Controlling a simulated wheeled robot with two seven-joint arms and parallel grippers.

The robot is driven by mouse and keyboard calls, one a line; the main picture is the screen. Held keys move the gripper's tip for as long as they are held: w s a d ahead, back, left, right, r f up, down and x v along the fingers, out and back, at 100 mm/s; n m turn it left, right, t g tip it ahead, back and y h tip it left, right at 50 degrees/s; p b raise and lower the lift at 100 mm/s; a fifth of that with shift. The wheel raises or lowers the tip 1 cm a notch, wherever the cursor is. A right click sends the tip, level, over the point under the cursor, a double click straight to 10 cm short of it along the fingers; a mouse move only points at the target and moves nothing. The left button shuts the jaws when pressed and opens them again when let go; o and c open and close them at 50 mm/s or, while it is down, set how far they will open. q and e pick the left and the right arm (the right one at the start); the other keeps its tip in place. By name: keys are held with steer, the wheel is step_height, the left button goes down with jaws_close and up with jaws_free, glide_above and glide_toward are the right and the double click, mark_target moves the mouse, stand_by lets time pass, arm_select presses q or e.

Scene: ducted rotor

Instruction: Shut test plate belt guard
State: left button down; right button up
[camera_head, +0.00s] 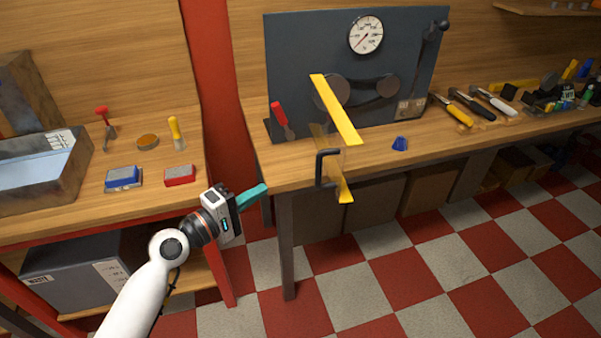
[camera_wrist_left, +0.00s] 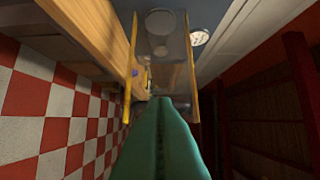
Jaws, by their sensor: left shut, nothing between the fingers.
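The dark test plate (camera_head: 290,60) stands upright at the back of the right workbench, with a round gauge (camera_head: 366,35) and two belt pulleys (camera_head: 388,86). The belt guard (camera_head: 337,112) has yellow edges and a see-through panel. It stands open, swung out from the plate past the bench's front edge. Its black handle (camera_head: 326,168) is on the side facing me. My left gripper (camera_head: 256,194) is shut and empty, left of the handle and apart from it. In the left wrist view its green fingers (camera_wrist_left: 160,143) point towards the guard's yellow edges (camera_wrist_left: 130,75). My right gripper is not in view.
A red-handled tool (camera_head: 281,118) stands left of the guard and a blue piece (camera_head: 400,144) lies to its right. Several hand tools (camera_head: 463,108) lie farther right. The left bench (camera_head: 70,185) holds a tray and small items. Open floor lies in front.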

arm_select(q)
steer(key=w+d+p, duration=0.2)
steer(key=w+d, duration=0.3)
steer(key=d, duration=0.4)
steer(key=shift+w+d+p, duration=0.25)
steer(key=shift+w+p, duration=0.05)
steer(key=shift+w, duration=0.05)
